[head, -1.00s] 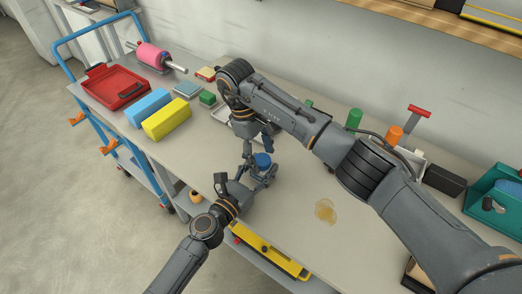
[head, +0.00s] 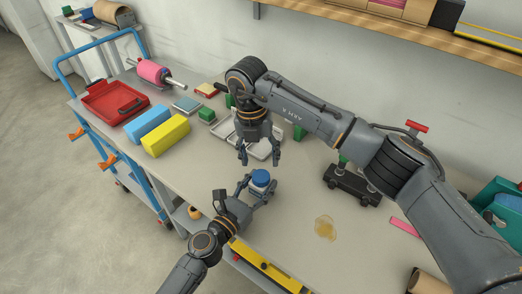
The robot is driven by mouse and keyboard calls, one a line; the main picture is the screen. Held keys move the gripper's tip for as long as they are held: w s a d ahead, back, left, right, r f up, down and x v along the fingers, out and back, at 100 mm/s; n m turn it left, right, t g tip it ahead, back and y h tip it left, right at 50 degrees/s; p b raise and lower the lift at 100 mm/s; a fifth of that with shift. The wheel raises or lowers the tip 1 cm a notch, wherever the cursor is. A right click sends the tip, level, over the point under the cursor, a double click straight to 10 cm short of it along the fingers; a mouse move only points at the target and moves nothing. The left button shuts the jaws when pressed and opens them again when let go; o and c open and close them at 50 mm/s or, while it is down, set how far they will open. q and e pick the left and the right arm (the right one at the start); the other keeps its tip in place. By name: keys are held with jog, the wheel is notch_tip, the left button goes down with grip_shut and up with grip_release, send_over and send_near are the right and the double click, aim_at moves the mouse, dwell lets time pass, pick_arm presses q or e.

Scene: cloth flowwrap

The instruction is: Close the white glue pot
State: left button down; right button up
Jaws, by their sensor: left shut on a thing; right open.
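The white glue pot (head: 257,188) stands at the front of the grey table with its blue lid (head: 261,177) on top. Whether the lid is fully tight cannot be told. My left gripper (head: 262,190) comes in from the front left and is shut around the pot's body, hiding much of the white. My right gripper (head: 259,160) points down just above and behind the lid, open and empty, apart from it.
A pale tray (head: 262,150) lies behind my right gripper. Blue (head: 148,115) and yellow (head: 166,135) blocks and a red tray (head: 103,103) are at the left.

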aim_at(261, 175)
jog(key=n, duration=0.4)
jog(key=shift+r+n, duration=0.3)
jog(key=shift+r, duration=0.1)
jog(key=n, duration=0.4)
jog(key=r+n, duration=0.1)
jog(key=n, duration=0.1)
jog(key=shift+s+d+n+y, duration=0.1)
jog(key=shift+s+n+y, duration=0.1)
jog(key=shift+n+y, duration=0.1)
jog(key=n, duration=0.4)
jog(key=r+n, duration=0.1)
jog(key=n, duration=0.1)
jog(key=shift+s+d, duration=0.1)
jog(key=shift+s, duration=0.15)
jog(key=n, duration=0.4)
jog(key=shift+s+r+y, duration=0.2)
jog(key=shift+s+y, duration=0.05)
jog(key=shift+y, duration=0.05)
jog(key=shift+f, duration=0.15)
jog(key=shift+f, duration=3.9)
